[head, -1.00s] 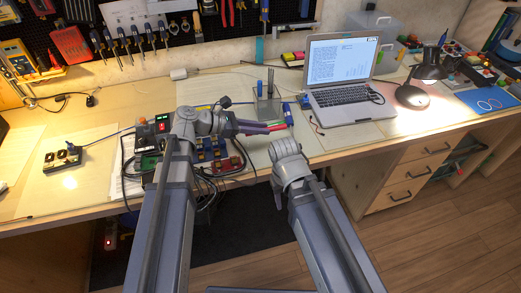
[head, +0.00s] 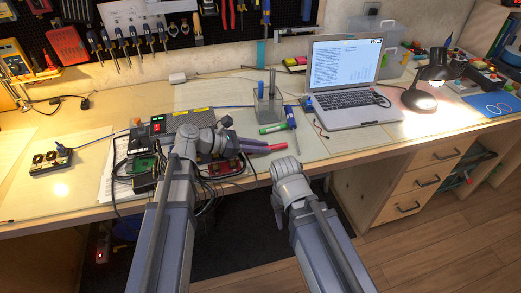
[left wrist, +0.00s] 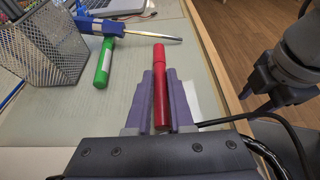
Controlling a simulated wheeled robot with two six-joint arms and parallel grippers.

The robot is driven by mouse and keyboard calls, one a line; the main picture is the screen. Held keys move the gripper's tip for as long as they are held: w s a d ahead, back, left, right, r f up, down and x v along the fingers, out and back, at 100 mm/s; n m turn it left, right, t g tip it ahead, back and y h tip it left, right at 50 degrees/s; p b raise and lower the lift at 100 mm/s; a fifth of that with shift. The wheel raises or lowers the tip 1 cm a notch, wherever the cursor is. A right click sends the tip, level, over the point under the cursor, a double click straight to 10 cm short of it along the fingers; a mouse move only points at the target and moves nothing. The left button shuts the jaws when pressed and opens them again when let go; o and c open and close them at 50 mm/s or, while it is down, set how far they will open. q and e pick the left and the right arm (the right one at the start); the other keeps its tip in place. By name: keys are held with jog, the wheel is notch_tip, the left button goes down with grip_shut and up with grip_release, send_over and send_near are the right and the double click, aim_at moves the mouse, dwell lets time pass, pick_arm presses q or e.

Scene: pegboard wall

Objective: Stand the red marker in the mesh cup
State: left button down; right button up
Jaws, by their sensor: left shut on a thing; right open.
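The red marker (left wrist: 160,85) lies lengthwise between the two purple fingers of my left gripper (left wrist: 160,88), which is shut on it. Its capped end sticks out past the fingertips. In the head view my left gripper (head: 266,147) is over the front part of the desk. The mesh cup (head: 267,106) stands upright behind it, with pen-like items in it. The cup also shows at the upper left of the left wrist view (left wrist: 42,50), apart from the marker. My right gripper (left wrist: 262,85) is open and empty at the right of that view; its fingers are not clear in the head view.
A green marker (head: 272,128) lies in front of the cup, and a blue-handled screwdriver (head: 291,117) lies to its right. A laptop (head: 345,85) stands farther right. Cables and circuit boards (head: 146,165) crowd the desk near my left arm. The desk's front edge is close.

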pick_arm(q)
jog(key=shift+f+b, duration=0.25)
jog(key=shift+b, duration=0.05)
jog(key=shift+s+f+b, duration=0.25)
jog(key=shift+f+b, duration=0.05)
jog(key=shift+b, duration=0.1)
jog(key=c, duration=0.8)
grip_release()
jog(key=shift+s+d+f, duration=0.15)
jog(key=shift+s, duration=0.15)
jog(key=shift+r, duration=0.35)
jog(key=shift+w+r+p, duration=0.1)
jog(key=shift+r+p, duration=0.3)
jog(key=shift+p, duration=0.35)
jog(key=p+v, duration=0.1)
jog(key=v, duration=0.2)
jog(key=p+v, duration=0.2)
jog(key=v, duration=0.2)
jog(key=w+p+v, duration=0.1)
jog(key=v, duration=0.3)
jog(key=shift+s+r, duration=0.1)
jog(key=shift+s+a+r, duration=0.1)
jog(key=shift+a+r, duration=0.05)
jog(key=shift+a, duration=0.45)
